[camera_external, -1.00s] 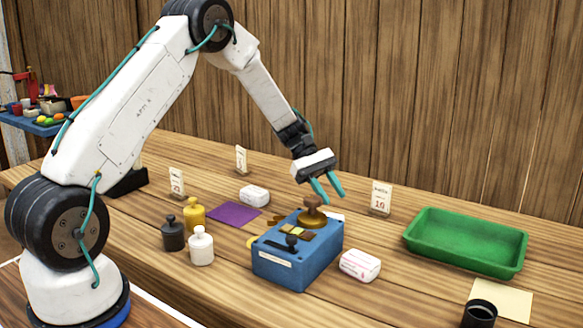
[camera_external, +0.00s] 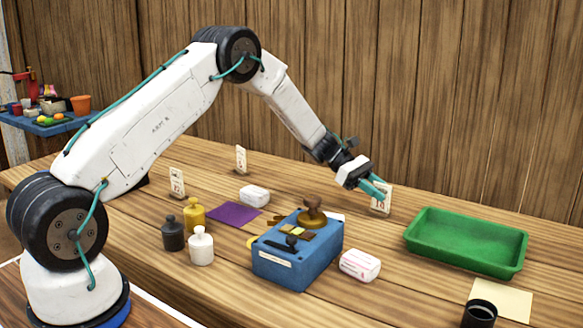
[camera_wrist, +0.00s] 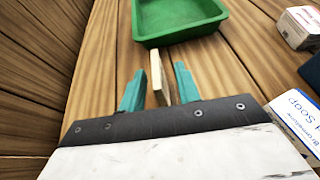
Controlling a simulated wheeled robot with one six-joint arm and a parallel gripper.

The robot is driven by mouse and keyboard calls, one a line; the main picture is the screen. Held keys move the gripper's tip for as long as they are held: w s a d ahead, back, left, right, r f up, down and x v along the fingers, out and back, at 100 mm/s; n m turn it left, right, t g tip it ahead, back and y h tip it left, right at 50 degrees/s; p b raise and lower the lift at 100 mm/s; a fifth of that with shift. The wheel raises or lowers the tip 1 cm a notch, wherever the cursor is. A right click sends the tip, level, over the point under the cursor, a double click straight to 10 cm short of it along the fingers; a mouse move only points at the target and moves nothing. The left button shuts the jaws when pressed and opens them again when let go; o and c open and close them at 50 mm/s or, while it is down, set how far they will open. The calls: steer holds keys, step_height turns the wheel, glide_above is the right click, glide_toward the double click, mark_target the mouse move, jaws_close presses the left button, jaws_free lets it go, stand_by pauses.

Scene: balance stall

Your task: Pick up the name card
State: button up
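A small white card marked 10 (camera_external: 381,207) stands upright on the wooden table near the back wall, left of the green tray. My gripper (camera_external: 376,187) is at this card, with its teal fingers in front of part of it. In the wrist view the card (camera_wrist: 156,72) shows nearly edge-on between the two fingers of my gripper (camera_wrist: 159,70). The fingers are apart, with a visible gap on each side of the card. Two other upright cards stand further left, one (camera_external: 177,182) near the bottles and one (camera_external: 241,159) near the wall.
The green tray (camera_external: 465,262) lies just beyond the card. A blue box (camera_external: 285,270) with a brown-handled stamp-like piece (camera_external: 312,208) and a wrapped soap (camera_external: 360,265) stand nearer. A white item printed "Soap" (camera_wrist: 297,112) lies at lower right in the wrist view.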

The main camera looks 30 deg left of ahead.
steer(key=shift+d+f, duration=0.25)
steer(key=shift+d, duration=0.2)
jaws_close()
steer(key=shift+r, duration=0.1)
